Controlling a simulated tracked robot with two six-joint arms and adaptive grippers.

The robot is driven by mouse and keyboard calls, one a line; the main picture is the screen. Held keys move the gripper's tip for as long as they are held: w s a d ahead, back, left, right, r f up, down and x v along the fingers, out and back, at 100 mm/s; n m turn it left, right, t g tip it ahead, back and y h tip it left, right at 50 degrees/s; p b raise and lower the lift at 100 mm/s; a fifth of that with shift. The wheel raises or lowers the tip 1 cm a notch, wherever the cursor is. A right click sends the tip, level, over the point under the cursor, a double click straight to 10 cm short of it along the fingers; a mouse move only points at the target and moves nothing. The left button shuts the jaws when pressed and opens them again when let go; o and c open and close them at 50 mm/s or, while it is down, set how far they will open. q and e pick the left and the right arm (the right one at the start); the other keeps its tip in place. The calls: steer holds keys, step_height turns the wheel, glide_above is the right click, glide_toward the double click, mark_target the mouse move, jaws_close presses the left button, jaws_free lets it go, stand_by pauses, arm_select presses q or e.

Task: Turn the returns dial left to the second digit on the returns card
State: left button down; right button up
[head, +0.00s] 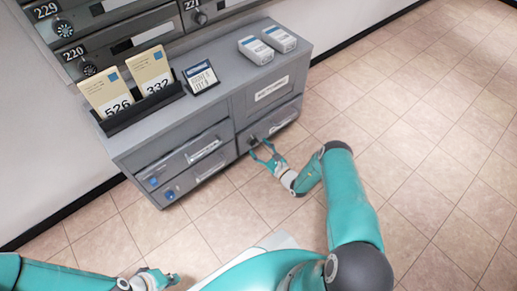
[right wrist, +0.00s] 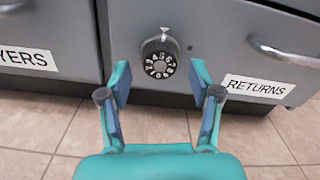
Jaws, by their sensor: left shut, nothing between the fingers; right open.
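The returns dial (right wrist: 160,65) is a black knob with a ring of white digits on the grey drawer front, left of the RETURNS label (right wrist: 258,87). A white pointer mark sits just above it; which digit is exactly under it is hard to tell. My right gripper (right wrist: 160,82) is open, its fingers either side of the dial and slightly below, with no clear contact. In the head view, the right gripper (head: 266,152) is at the cabinet's lower right drawer. The returns card (head: 201,77) stands on the cabinet top; its small print is unclear. My left gripper (head: 160,279) is shut and empty, low in the picture.
The grey cabinet (head: 178,137) carries a dark holder with envelopes 526 (head: 107,94) and 332 (head: 150,71), and two pale boxes (head: 267,45). A drawer handle (right wrist: 285,52) juts out right of the dial. Numbered mailboxes line the wall. The tiled floor at right is clear.

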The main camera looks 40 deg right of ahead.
steer(key=shift+w, duration=0.7)
steer(key=shift+a, duration=0.1)
steer(key=c, duration=1.1)
steer(key=shift+c, duration=0.2)
steer(key=n+p, duration=0.2)
steer(key=n, duration=0.7)
steer(key=n+p, duration=0.2)
steer(key=n, duration=0.7)
steer(key=n+p, duration=0.3)
steer(key=n, duration=0.6)
steer(key=shift+s+a+f+n, duration=0.15)
steer(key=shift+a+f+n, duration=0.05)
steer(key=shift+a+n, duration=0.1)
